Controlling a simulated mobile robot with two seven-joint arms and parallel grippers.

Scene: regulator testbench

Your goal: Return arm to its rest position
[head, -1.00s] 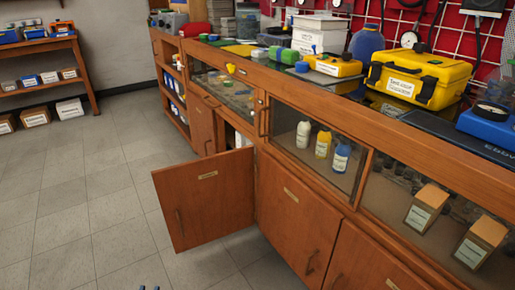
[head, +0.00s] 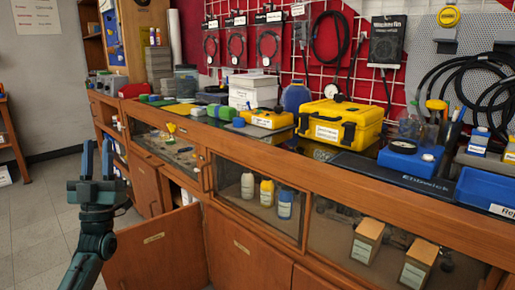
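My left gripper (head: 97,160) is at the left of the head view, raised and pointing up. Its two fingers stand apart with nothing between them. It is in front of the left part of the wooden bench and above the open cabinet door (head: 155,250). My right gripper does not show in the head view.
The wooden bench (head: 300,165) runs along the wall. A yellow case (head: 335,122) and a blue device (head: 410,158) stand on its top. Bottles (head: 267,190) and boxes (head: 366,240) are behind its glass front. The floor (head: 45,230) at the left is clear.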

